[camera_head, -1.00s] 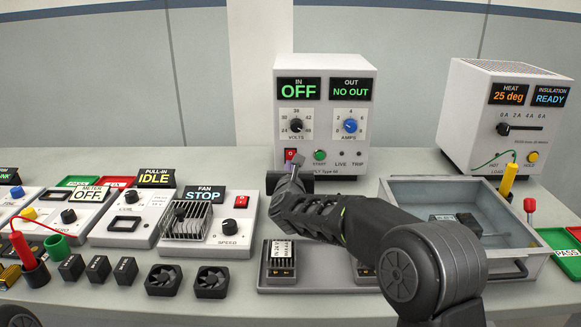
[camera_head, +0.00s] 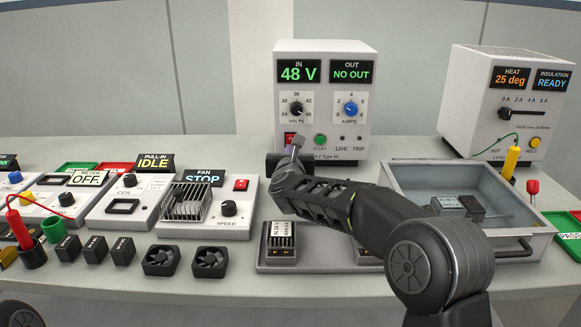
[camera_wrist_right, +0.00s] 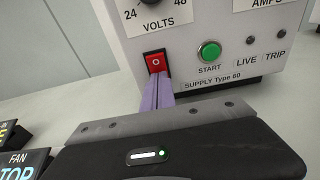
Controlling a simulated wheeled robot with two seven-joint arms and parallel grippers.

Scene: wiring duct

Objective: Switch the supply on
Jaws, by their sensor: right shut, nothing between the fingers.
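The white supply (camera_head: 320,100) stands at the back centre. Its IN display (camera_head: 298,73) reads 48 V and its OUT display (camera_head: 351,72) reads NO OUT. The red power switch (camera_head: 290,139) is at its lower left; it also shows in the right wrist view (camera_wrist_right: 155,63). My right gripper (camera_head: 298,143) is shut and empty, with its fingertips at the lower part of the switch. In the right wrist view its purple-grey fingers (camera_wrist_right: 158,92) touch or nearly touch the switch and hide its lower edge. My left gripper is not in view.
The green START button (camera_head: 320,141) is just right of the switch. A fan unit (camera_head: 209,207) stands left of my arm, and a grey metal tray (camera_head: 455,172) right of it. A load box (camera_head: 507,105) stands at the back right.

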